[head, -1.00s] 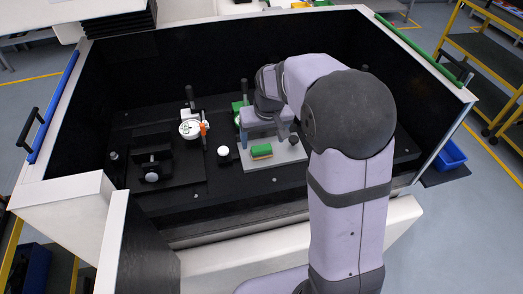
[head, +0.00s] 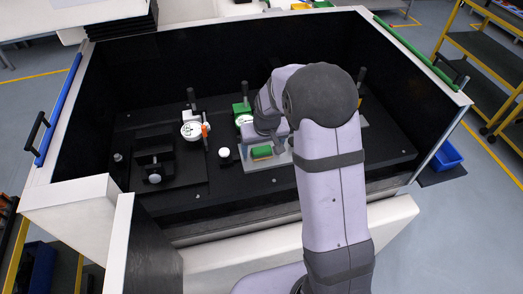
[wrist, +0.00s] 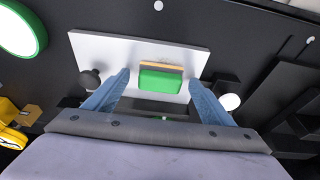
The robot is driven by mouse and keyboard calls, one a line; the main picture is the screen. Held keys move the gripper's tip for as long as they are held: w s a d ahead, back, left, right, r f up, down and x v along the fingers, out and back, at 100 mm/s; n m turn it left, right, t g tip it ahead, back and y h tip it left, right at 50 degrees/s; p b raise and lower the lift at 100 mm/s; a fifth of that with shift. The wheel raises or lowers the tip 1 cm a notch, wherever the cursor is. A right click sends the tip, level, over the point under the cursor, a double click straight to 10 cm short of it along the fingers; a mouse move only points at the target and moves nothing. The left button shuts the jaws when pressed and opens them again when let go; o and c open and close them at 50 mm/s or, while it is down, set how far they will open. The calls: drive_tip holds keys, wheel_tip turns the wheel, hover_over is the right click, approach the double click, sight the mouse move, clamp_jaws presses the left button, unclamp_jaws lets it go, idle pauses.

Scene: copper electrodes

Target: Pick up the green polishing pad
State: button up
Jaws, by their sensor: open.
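The green polishing pad (wrist: 160,81) lies on a light grey plate (wrist: 105,45), with a yellow-orange strip along one long side. I cannot tell how high the fingertips are above the plate. In the head view my arm hides the fingers and the plate's right part.
A green-rimmed white disc (wrist: 18,30) is at upper left. A black fixture (head: 153,155) stands left in the black-walled box.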

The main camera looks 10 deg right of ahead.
sight(262, 150)
drive_tip(key=c, duration=1.2)
drive_tip(key=shift+c, duration=0.2)
wheel_tip(262, 150, up, 10)
drive_tip(key=b, duration=0.2)
drive_tip(key=shift+b, duration=0.3)
drive_tip(key=o, duration=0.6)
drive_tip(key=shift+c, duration=0.2)
drive_tip(key=c, duration=0.4)
